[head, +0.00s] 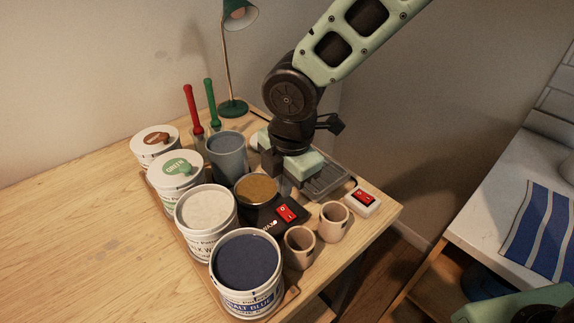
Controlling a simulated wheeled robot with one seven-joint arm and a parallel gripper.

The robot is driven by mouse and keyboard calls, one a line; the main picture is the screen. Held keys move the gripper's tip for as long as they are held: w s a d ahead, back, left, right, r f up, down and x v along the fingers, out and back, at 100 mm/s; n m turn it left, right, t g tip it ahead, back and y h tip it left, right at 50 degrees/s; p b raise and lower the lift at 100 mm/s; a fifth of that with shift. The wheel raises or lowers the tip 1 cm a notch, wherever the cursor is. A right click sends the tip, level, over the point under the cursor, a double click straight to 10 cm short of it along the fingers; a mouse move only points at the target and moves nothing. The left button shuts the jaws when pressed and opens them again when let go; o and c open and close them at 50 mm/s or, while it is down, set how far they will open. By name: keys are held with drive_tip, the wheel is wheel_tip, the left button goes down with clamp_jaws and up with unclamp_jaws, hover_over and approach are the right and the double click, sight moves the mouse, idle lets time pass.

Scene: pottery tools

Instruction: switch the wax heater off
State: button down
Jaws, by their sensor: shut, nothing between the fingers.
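The wax heater (262,217) is a dark unit with a round pot of brown wax (257,187) and "WAX" lettering on its front. Its red rocker switch (287,213) is at the front right of its base; which way it is tipped is too small to tell. My gripper (284,184) points down just behind and above the heater, to the upper right of the wax pot. It is shut and empty. Its fingertips are partly hidden, and I cannot tell whether they touch anything.
A white box with another red switch (363,201) sits by a grey tray (330,182). Two clay cups (333,222) stand in front. Paint tins, including cobalt blue (247,290), crowd the left. A green lamp (232,107) stands behind. The table's left is clear.

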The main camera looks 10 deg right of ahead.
sight(283, 211)
drive_tip(key=f, duration=0.5)
drive_tip(key=shift+w+a+f, duration=0.2)
drive_tip(key=shift+w+f, duration=0.1)
drive_tip(key=shift+f, duration=0.25)
drive_tip(key=shift+s+d, duration=0.1)
drive_tip(key=shift+s, duration=0.05)
